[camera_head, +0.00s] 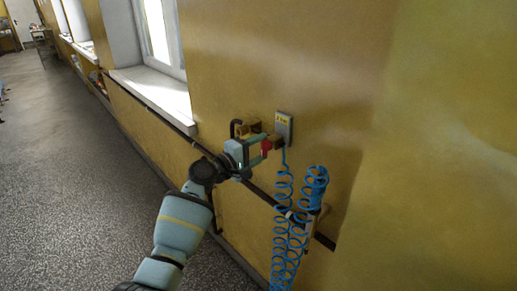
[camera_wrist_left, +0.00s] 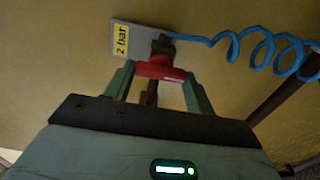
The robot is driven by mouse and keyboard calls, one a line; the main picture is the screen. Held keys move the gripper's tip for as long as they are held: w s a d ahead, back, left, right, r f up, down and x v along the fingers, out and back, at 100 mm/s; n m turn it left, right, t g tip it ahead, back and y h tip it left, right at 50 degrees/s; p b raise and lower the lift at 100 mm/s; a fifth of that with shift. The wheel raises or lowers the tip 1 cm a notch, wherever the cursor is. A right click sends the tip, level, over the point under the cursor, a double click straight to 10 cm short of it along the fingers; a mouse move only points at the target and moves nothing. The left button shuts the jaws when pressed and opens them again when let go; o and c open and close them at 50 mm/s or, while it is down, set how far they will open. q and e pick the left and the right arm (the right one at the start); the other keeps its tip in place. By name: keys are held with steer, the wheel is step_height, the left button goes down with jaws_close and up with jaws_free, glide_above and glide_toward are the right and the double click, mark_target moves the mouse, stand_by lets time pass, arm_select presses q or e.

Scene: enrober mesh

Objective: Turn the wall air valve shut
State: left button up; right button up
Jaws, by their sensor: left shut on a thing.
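The wall air valve has a red handle (camera_head: 266,146) and sits on the yellow wall, with brass fittings (camera_head: 249,128) beside it. In the left wrist view the red handle (camera_wrist_left: 160,70) lies across between the two fingers. My left gripper (camera_head: 258,149) is shut on the red handle; its fingers (camera_wrist_left: 157,84) stand on either side of it. A grey plate with a yellow label (camera_head: 284,127) is on the wall next to the valve; the label reads "2 bar" in the left wrist view (camera_wrist_left: 122,40). My right gripper is not in view.
A coiled blue hose (camera_head: 285,215) hangs below the valve, looped at a holder (camera_head: 312,215) on the right. A dark pipe (camera_head: 262,194) runs along the wall. A window sill (camera_head: 155,95) juts out at the upper left. The floor (camera_head: 75,180) at left is clear.

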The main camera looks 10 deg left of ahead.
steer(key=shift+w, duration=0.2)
arm_select(q)
steer(key=o, duration=1)
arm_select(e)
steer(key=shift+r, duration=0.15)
arm_select(q)
steer(key=shift+s, duration=0.1)
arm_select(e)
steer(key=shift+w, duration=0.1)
arm_select(q)
steer(key=shift+p+v, duration=0.35)
steer(key=shift+v, duration=3.55)
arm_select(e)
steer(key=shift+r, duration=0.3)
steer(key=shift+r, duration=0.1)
